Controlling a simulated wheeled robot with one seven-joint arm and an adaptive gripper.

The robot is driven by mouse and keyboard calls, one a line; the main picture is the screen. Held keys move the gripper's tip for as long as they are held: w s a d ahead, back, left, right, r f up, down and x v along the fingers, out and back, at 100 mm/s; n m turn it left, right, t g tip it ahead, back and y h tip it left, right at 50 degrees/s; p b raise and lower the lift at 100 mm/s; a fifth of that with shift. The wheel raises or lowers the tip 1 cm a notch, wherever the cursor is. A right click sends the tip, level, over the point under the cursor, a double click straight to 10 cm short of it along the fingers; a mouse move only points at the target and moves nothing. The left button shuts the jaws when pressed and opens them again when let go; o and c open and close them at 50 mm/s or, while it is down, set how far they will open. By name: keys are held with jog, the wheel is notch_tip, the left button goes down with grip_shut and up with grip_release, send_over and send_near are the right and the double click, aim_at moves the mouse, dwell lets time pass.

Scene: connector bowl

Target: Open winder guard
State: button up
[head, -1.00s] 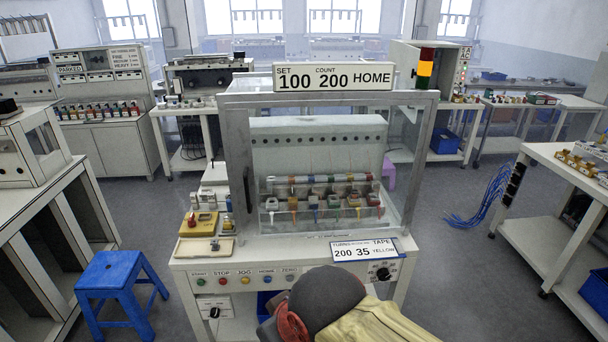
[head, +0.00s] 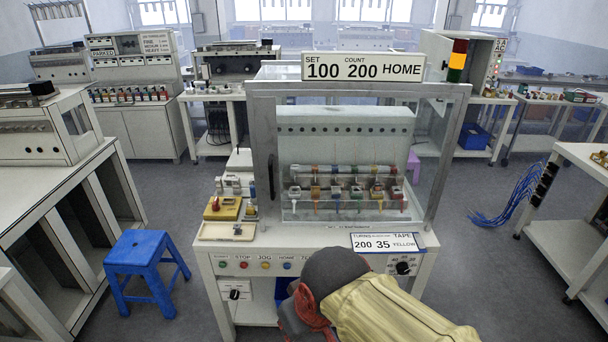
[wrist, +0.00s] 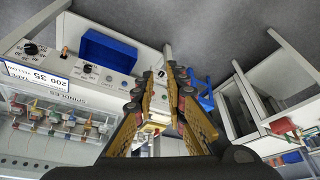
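The winder guard (head: 258,150) is a clear panel in a grey metal frame on the front of the winding machine. It looks closed, standing upright before the row of spindles (head: 340,192). A dark vertical handle (head: 271,177) is on its left post. In the wrist view the scene is turned over, and the spindles (wrist: 75,120) show at lower left. My gripper (wrist: 160,85) is open and empty there, its yellow and dark fingers apart, in front of the machine near the control panel. In the head view my arm covers the front right of the bench, and my fingertips are hidden.
A display (head: 363,67) tops the machine. A button panel (head: 262,264) and a label card (head: 388,242) are on the bench front. A yellow fixture (head: 223,208) sits left of the guard. A blue stool (head: 143,262) stands on the floor at left.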

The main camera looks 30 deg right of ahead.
jog(key=shift+o, duration=1.3)
jog(key=w+f, duration=0.1)
jog(key=w+d+f+g, duration=0.1)
jog(key=f, duration=0.1)
jog(key=w+f+g, duration=0.1)
jog(key=shift+w+d+f+m+p, duration=0.15)
jog(key=shift+f+m+p, duration=0.15)
jog(key=shift+p, duration=0.1)
jog(key=shift+o, duration=0.3)
jog(key=w+d+f, duration=0.1)
jog(key=w+f, duration=0.2)
jog(key=w, duration=0.3)
jog(key=w+d+f+m+p, duration=0.1)
jog(key=w+d+f, duration=0.1)
jog(key=w+f, duration=0.2)
jog(key=shift+w+t, duration=0.4)
jog(key=shift+w, duration=0.5)
jog(key=m+t+h+p, duration=0.1)
jog(key=m+t+h, duration=0.2)
jog(key=t+h, duration=0.7)
send_near(272, 181)
jog(key=w+d+t+y, duration=0.2)
jog(key=d+t+y, duration=0.1)
jog(key=x, duration=0.5)
jog(key=b+x, duration=0.1)
jog(key=x, duration=0.1)
jog(key=shift+w+d+f, duration=0.1)
jog(key=shift+d+f, duration=0.05)
jog(key=shift+f, duration=0.25)
jog(key=shift+c, duration=0.8)
